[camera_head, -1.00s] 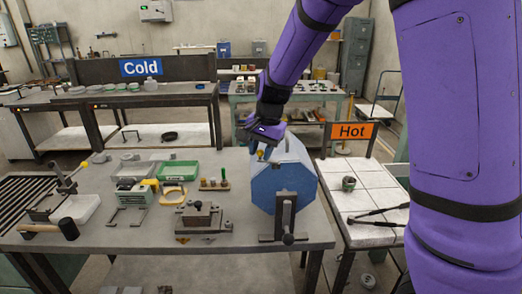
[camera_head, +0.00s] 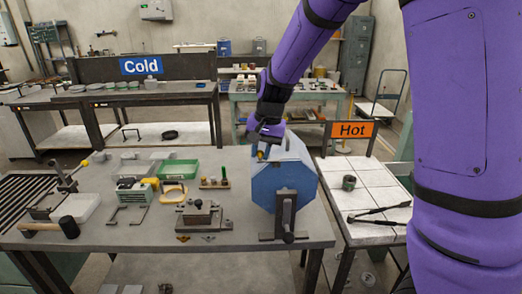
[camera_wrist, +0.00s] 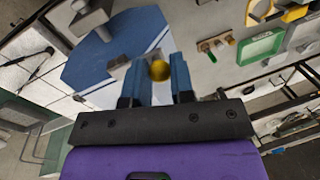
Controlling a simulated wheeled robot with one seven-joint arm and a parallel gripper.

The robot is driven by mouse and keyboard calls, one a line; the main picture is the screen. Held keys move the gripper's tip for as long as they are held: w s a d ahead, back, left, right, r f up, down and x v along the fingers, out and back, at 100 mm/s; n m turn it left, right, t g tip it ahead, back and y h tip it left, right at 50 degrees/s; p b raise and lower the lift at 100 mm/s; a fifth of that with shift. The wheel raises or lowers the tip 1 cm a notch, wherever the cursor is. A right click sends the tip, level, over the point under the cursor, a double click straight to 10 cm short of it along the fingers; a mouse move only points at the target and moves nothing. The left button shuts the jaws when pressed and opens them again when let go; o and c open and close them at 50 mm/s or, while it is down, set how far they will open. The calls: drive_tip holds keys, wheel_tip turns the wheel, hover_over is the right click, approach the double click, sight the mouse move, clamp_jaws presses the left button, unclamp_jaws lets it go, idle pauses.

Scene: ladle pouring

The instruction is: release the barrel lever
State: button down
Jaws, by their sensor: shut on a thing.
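The blue, many-sided barrel (camera_head: 272,188) lies on its side on a stand at the right end of the grey table. It also fills the upper left of the wrist view (camera_wrist: 98,62). The barrel lever ends in a round yellow knob (camera_wrist: 160,70), with a grey metal piece beside it. The knob also shows small in the head view (camera_head: 260,154), at the barrel's upper left. My gripper (camera_head: 264,146) is at the top of the barrel, and its two blue fingers (camera_wrist: 155,78) are shut on the lever at the knob. The rest of the lever is mostly hidden.
The white-tiled hot table (camera_head: 372,198) with tongs (camera_head: 378,214) stands close on the right.

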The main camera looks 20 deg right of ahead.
sight(269, 160)
drive_tip(key=c, duration=1.3)
unclamp_jaws()
drive_tip(key=shift+o, duration=0.2)
drive_tip(key=shift+r, duration=0.1)
wheel_tip(269, 160, up, 10)
drive_tip(key=s+d, duration=0.1)
drive_tip(key=shift+d+r, duration=0.2)
drive_tip(key=shift+d, duration=0.15)
drive_tip(key=s+d+r+n+t+h, duration=0.1)
drive_tip(key=s+d+r+n+t, duration=0.1)
drive_tip(key=s, duration=1.1)
drive_tip(key=s+d+r+n+t+h, duration=0.1)
drive_tip(key=s+d+r+n+t, duration=0.1)
drive_tip(key=s, duration=1.2)
drive_tip(key=shift+d+r+n, duration=0.3)
drive_tip(key=shift+d+n, duration=0.5)
drive_tip(key=shift+d, duration=0.05)
